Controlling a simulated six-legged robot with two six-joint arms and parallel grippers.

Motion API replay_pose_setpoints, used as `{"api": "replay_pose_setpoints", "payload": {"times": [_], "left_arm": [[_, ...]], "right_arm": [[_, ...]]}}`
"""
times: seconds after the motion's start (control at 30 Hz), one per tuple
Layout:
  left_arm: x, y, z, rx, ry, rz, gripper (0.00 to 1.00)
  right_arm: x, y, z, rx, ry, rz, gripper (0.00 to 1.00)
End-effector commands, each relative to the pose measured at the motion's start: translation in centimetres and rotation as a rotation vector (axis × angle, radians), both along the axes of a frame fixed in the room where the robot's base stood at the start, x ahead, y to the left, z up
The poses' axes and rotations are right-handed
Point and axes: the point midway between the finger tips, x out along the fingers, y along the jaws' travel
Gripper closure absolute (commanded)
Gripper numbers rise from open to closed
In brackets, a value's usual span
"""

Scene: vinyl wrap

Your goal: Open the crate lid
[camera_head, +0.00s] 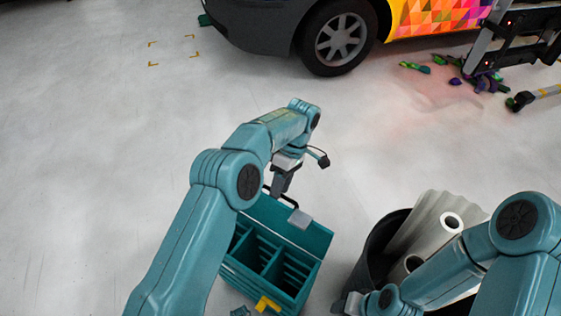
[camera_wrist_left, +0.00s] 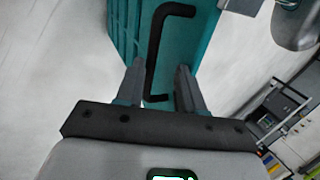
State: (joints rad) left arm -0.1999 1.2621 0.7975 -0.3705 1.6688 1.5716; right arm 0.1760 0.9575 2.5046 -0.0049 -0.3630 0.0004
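The teal crate (camera_head: 236,278) stands on the floor at bottom centre of the head view, partly hidden by my left arm. Its lid (camera_head: 313,238) stands raised at the far side, and the divided inside shows. A black handle (camera_wrist_left: 155,45) is on the lid and also shows in the head view (camera_head: 283,197). My left gripper (camera_wrist_left: 160,80) is at the handle, its fingers apart with part of the handle between them; I cannot tell whether they touch it. My right gripper (camera_head: 346,303) is low beside the crate's right side, its fingers too small to read.
A dark bin (camera_head: 372,252) with pale rolls (camera_head: 451,222) stands right of the crate, close to my right arm. A yellow latch (camera_head: 267,304) is at the crate's front. A vehicle (camera_head: 290,25) stands far back. Floor at left is clear.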

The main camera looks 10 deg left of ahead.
Motion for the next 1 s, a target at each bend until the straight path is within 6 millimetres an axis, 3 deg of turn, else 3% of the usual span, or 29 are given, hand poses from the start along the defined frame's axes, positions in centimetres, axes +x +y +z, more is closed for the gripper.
{"api": "replay_pose_setpoints", "payload": {"times": [0.4,0.6,0.8,1.0], "left_arm": [[-0.1,-0.1,11.7,-0.001,-0.003,0.001,0.62],[-0.1,-0.1,16.1,0.0,0.0,0.0,0.62],[-0.2,0.0,17.9,0.001,0.002,0.001,0.62],[-0.2,-0.1,18.0,0.001,0.002,0.0,0.62]], "right_arm": [[0.0,0.0,2.1,0.0,0.0,0.0,0.57],[0.0,0.0,3.5,0.0,0.0,0.0,0.57],[0.0,0.0,4.5,0.0,0.0,0.0,0.57],[0.0,0.0,4.5,0.0,0.0,0.0,0.57]]}}
